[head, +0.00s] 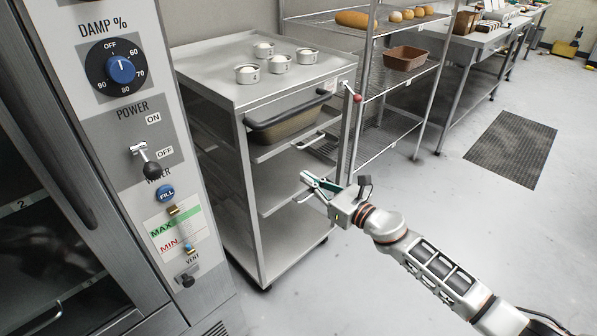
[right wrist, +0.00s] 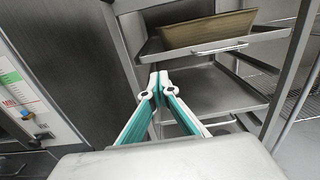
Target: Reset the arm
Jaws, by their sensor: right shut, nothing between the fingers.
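My right arm reaches in from the lower right of the head view. Its gripper (head: 313,184) is in front of the open side of a steel rack cart (head: 260,226). In the right wrist view the two teal-lined fingers (right wrist: 158,84) meet at their tips with nothing between them. The cart's shelves (right wrist: 205,90) show behind the fingers. I cannot tell from the pictures whether the fingertips touch a shelf. My left gripper is not in view.
A proofer panel with a damp dial (head: 121,69) and a power lever (head: 146,160) stands at the left. Several small dough cups (head: 247,74) sit on the cart top. A dark-rimmed tub (head: 289,119) is in its upper slot. Clear floor with a mat (head: 512,147) lies right.

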